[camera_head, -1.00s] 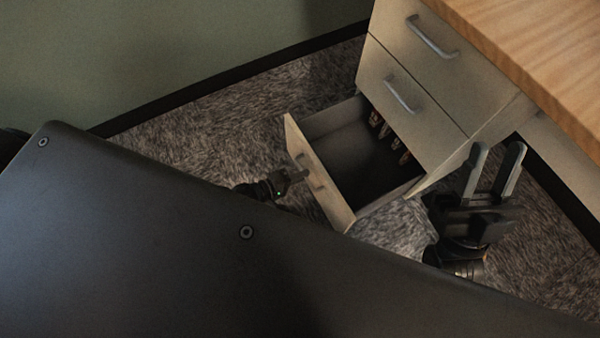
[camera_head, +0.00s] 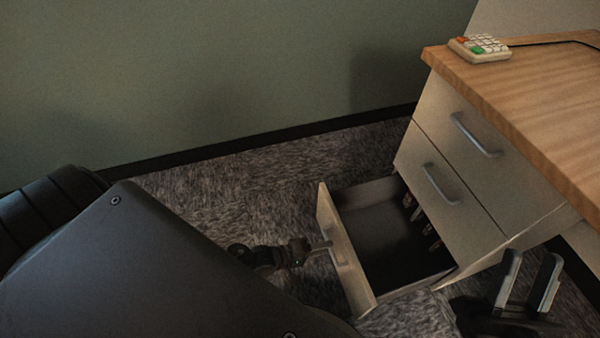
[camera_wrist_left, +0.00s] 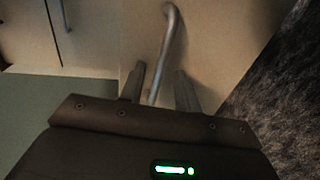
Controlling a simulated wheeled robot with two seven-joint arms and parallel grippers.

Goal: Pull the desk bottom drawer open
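The desk's bottom drawer (camera_head: 347,262) stands pulled out from the cabinet, its inside showing dark, with several small objects along its right inner side. My left gripper (camera_head: 322,247) is at the drawer's outer face, by its handle. In the left wrist view the metal handle (camera_wrist_left: 168,45) runs down between the two fingers of my left gripper (camera_wrist_left: 160,88), which stand apart with a visible gap on the handle's right. Contact with the handle is unclear. My right gripper (camera_head: 530,283) is open and empty, right of the drawer and in front of the cabinet.
Two closed drawers, the upper (camera_head: 490,140) and the middle (camera_head: 450,195), sit above the open one. The wooden desk top (camera_head: 535,85) carries a small keypad (camera_head: 480,48). Carpet (camera_head: 270,185) lies free between the drawer and the green wall (camera_head: 230,80).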

